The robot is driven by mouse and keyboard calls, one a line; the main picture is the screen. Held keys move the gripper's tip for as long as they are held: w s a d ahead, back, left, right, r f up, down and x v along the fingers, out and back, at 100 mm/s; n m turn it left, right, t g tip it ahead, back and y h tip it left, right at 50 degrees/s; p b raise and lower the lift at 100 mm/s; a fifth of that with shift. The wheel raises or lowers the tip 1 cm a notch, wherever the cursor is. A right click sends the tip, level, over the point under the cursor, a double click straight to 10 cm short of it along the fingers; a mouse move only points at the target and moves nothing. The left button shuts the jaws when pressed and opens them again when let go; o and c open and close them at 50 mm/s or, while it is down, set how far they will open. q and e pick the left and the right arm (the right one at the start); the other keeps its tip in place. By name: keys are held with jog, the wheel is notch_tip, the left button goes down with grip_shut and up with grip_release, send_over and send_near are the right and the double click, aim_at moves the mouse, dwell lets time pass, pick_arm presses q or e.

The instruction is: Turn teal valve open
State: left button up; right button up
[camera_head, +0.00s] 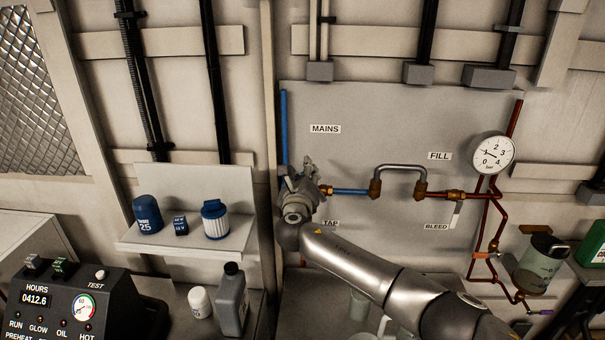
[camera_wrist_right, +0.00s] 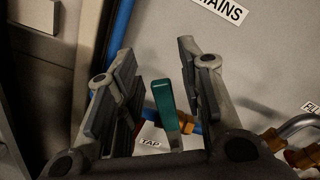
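The teal valve handle (camera_wrist_right: 164,104) shows in the right wrist view as an upright flat lever above the TAP label (camera_wrist_right: 150,143). My right gripper (camera_wrist_right: 157,62) is open, with one finger on each side of the handle. In the head view my right gripper (camera_head: 303,178) is at the panel's left side, between the blue pipe and the brass fittings, and hides the valve. My left gripper is not in view.
A shelf (camera_head: 185,240) with filters is left of the gripper. A grey bottle (camera_head: 232,299) and a control box (camera_head: 65,300) stand below.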

jog(key=shift+s, duration=0.1)
jog(key=s, duration=1.1)
jog(key=shift+s, duration=0.4)
